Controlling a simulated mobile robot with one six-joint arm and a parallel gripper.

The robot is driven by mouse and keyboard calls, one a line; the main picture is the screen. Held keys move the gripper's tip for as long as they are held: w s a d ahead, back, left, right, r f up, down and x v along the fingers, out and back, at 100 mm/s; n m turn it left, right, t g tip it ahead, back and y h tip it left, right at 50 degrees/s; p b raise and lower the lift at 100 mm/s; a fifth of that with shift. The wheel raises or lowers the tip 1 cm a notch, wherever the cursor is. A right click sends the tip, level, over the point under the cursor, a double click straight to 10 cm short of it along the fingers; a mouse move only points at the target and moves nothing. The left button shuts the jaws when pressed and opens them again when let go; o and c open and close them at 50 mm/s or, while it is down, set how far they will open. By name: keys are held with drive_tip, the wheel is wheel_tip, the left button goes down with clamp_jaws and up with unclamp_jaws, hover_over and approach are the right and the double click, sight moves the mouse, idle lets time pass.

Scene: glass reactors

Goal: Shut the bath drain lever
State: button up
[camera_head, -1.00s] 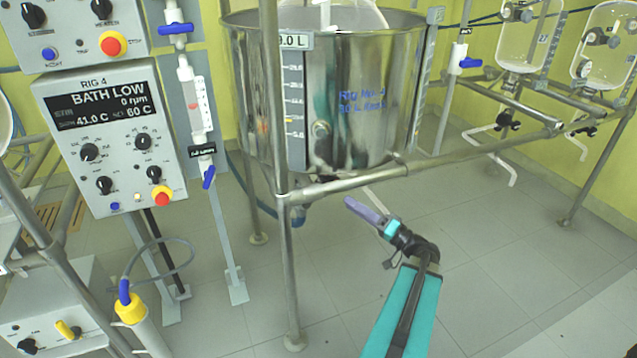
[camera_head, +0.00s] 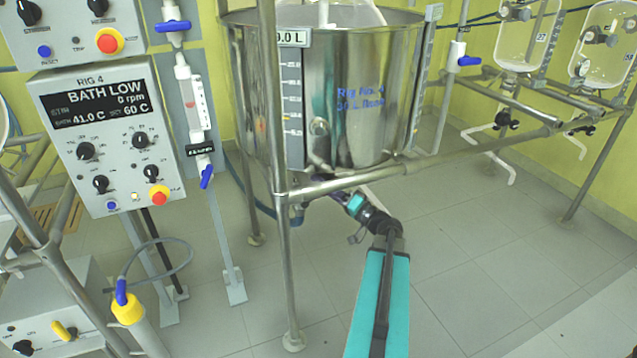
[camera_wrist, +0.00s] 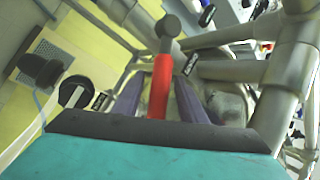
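The steel bath (camera_head: 345,100) stands in a pipe frame in the head view. In the wrist view a red lever (camera_wrist: 160,85) runs up to a round grey end (camera_wrist: 168,27). My gripper (camera_wrist: 163,88) is open, with one purple finger on each side of the lever and gaps visible between. In the head view my gripper (camera_head: 322,183) reaches under the bath from the front right, its tips partly hidden by the frame rail. The lever cannot be made out there. I cannot tell for certain that the red lever is the bath drain.
The frame's rail (camera_head: 420,165) and front post (camera_head: 285,260) are close to my gripper. Grey pipes (camera_wrist: 285,75) crowd the wrist view's right side. The control box (camera_head: 110,140) reads BATH LOW. Floor at the right is free.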

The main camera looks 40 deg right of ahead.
drive_tip(key=shift+x, duration=0.95)
drive_tip(key=shift+c, duration=0.4)
clamp_jaws()
